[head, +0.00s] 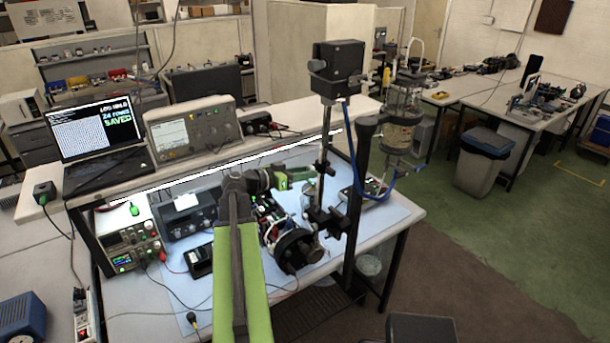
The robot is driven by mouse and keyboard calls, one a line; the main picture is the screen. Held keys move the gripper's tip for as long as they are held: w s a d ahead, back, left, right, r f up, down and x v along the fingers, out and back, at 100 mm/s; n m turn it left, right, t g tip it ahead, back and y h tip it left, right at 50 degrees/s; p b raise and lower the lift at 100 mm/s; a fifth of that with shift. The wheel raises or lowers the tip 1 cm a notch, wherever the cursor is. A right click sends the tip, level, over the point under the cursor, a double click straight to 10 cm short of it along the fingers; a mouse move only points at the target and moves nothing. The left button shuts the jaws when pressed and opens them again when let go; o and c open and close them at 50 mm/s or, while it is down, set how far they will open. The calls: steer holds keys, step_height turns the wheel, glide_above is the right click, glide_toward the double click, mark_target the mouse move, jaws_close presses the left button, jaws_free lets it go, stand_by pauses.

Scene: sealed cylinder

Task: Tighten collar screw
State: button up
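A dark cylinder assembly (272,222) with exposed circuit boards and small green lights lies on the light blue bench mat (400,212). A black round collar (297,249) is at its near end. The collar screw is too small to make out. My green and grey arm reaches up from the bottom middle, left of the assembly. My gripper (297,175) appears beyond the assembly, near the back of the mat. It is small and partly hidden, so its fingers and anything between them cannot be made out.
A black clamp stand (328,150) with a vertical rod rises right of the assembly, beside a thick dark post (358,190) with a blue hose. Power supplies (130,248) and a meter (199,260) stand left. A laptop (95,130) and oscilloscope (190,130) sit on the shelf.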

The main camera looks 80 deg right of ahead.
steer(key=shift+o, duration=1)
steer(key=p+v, duration=0.3)
steer(key=v, duration=1.4)
steer(key=shift+w, duration=0.2)
